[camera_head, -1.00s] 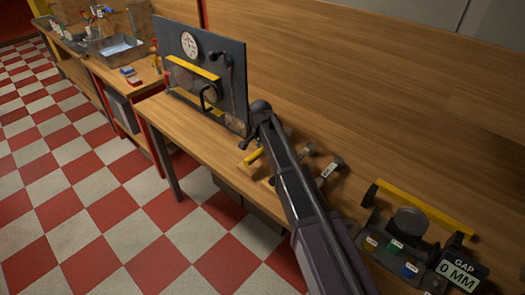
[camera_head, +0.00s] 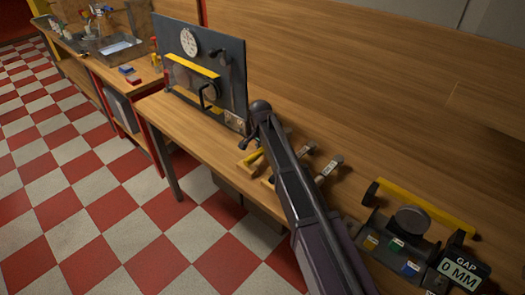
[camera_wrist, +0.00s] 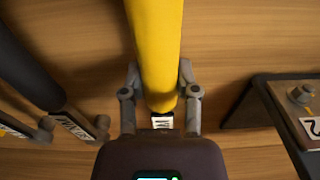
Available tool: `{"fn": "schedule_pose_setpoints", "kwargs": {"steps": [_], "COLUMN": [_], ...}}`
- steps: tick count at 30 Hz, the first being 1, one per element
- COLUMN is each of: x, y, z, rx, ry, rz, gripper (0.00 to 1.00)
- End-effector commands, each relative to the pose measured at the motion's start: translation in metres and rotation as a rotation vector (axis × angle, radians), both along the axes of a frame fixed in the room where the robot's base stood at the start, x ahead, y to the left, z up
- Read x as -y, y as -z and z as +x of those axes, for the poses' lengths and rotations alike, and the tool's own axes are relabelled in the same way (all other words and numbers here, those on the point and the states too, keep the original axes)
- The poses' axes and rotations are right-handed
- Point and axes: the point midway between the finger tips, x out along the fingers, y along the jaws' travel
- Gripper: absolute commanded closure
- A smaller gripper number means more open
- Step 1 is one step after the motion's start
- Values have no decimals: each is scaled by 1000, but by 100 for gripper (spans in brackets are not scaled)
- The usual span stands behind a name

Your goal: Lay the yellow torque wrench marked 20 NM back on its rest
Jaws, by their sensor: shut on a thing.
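My gripper (camera_wrist: 160,98) is shut on the yellow torque wrench (camera_wrist: 156,45), with one finger on each side of its yellow shaft. A small white label (camera_wrist: 162,121) shows at the wrench's near end, but its marking is too small to read. In the camera_head view, part of the yellow wrench (camera_head: 252,161) shows beside my arm, low over the workbench. My arm hides much of it and most of my gripper there. I cannot tell whether the wrench touches a rest.
Dark-handled wrenches with labels (camera_wrist: 72,125) lie left of my gripper in the wrist view. A dark edge with a plate marked 2 (camera_wrist: 308,128) is close on the right. An upright panel (camera_head: 200,65) and a gap gauge stand (camera_head: 405,245) share the workbench (camera_head: 390,130).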

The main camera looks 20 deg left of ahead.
Motion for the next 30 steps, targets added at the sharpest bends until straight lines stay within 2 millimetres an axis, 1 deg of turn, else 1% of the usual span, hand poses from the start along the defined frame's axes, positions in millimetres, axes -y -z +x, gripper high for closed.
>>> {"fn": "schedule_pose_setpoints", "kwargs": {"steps": [10, 11, 12, 15, 30], "x": [0, 0, 0, 0, 0], "y": [1, 1, 1, 1, 1], "z": [0, 0, 0, 0, 0], "rx": [0, 0, 0, 0, 0], "ry": [0, 0, 0, 0, 0], "rz": [0, 0, 0, 0, 0], "gripper": [100, 57, 45, 20, 20]}}
